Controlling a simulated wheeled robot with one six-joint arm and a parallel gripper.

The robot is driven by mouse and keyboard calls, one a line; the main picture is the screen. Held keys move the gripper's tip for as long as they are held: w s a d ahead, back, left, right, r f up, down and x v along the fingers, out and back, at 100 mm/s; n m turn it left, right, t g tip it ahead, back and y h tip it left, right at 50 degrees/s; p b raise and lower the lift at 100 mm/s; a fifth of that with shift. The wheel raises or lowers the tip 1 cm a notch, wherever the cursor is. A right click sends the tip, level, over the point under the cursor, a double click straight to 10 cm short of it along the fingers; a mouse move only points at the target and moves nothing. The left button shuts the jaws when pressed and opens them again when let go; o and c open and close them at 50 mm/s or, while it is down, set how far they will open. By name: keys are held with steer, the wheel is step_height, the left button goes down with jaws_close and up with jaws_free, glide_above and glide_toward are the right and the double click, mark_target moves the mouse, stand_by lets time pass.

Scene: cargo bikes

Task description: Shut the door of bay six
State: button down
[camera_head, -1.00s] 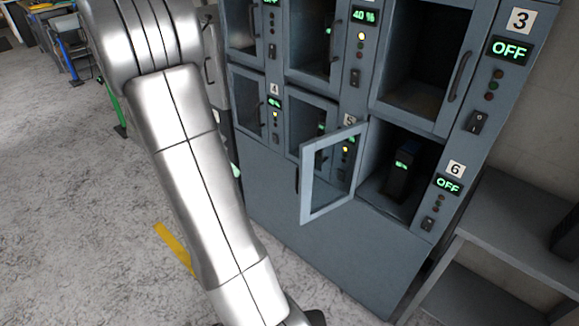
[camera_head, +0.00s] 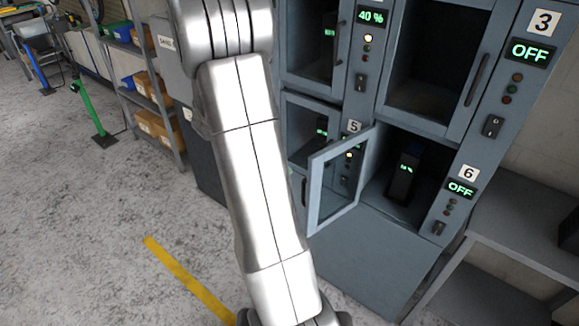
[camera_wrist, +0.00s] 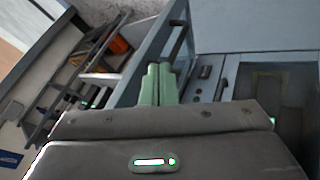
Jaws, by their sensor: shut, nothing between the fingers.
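The door of bay six (camera_head: 316,196) is a blue-grey frame with a clear pane. It stands open, swung out to the left of its bay, with a dark handle (camera_head: 303,190) on its outer edge. Bay six (camera_head: 375,193) holds a dark battery (camera_head: 402,178) with a green readout; its panel reads OFF. My gripper lies mostly beyond the bottom edge of the head view. In the wrist view its green fingers (camera_wrist: 161,82) are together and empty, close to a blue-grey frame with a dark handle (camera_wrist: 178,40), seemingly the open door. I cannot tell whether they touch.
The cabinet's bay three (camera_head: 435,65) above has its door shut. A grey bench (camera_head: 520,215) stands right of the cabinet. Shelves with boxes (camera_head: 150,85) and a green stand (camera_head: 92,110) are at left. Floor with a yellow stripe (camera_head: 185,277) is open at left.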

steer(key=w+x, duration=0.1)
steer(key=x, duration=0.6)
steer(key=shift+s+d+f, duration=0.2)
steer(key=shift+s+f, duration=0.1)
steer(key=shift+s, duration=0.2)
